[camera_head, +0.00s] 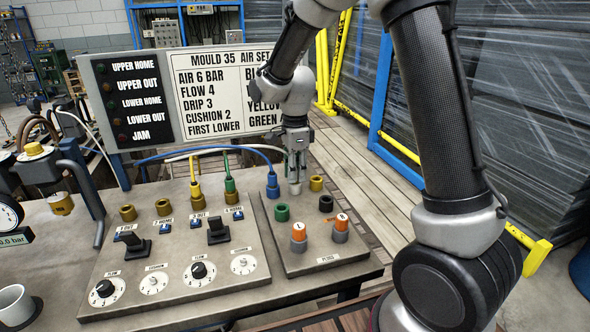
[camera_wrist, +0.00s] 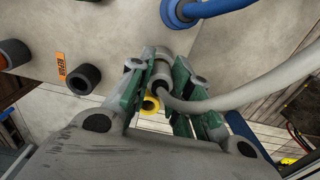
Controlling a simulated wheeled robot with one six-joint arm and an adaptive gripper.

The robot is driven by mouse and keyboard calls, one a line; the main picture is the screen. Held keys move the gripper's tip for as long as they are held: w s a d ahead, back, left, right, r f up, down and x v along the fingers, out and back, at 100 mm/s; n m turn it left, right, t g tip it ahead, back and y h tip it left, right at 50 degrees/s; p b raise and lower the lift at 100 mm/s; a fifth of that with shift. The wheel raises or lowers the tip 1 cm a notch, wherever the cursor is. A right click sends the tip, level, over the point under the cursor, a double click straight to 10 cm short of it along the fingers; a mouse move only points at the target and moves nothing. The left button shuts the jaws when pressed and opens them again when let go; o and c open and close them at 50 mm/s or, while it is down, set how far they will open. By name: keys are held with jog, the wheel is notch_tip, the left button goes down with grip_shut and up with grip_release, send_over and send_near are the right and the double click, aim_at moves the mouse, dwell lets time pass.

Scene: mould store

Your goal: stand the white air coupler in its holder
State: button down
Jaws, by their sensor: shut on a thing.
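The white air coupler (camera_wrist: 161,72) is a pale grey-white cylinder between the green-padded fingers of my gripper (camera_wrist: 157,84) in the wrist view. Its white hose (camera_wrist: 235,97) runs off to the right. In the head view my gripper (camera_head: 296,152) points down over the back of the right-hand plate, shut on the coupler (camera_head: 294,186). The coupler's lower end is close to the plate, between the blue coupler and the yellow ring. The white holder is not clearly visible, and I cannot tell whether the coupler is in it.
The blue coupler (camera_head: 272,186) stands just left, with a blue hose. A yellow ring (camera_head: 316,183), black ring (camera_head: 326,203) and green ring (camera_head: 282,212) are close by. Two orange-tagged pieces (camera_head: 299,233) stand in front. Yellow and green hoses rise from the left panel (camera_head: 180,278).

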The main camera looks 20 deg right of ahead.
jog(key=c, duration=1.2)
grip_release()
jog(key=shift+c, duration=0.2)
jog(key=shift+o, duration=0.5)
jog(key=o, duration=0.3)
jog(key=shift+r, duration=3.8)
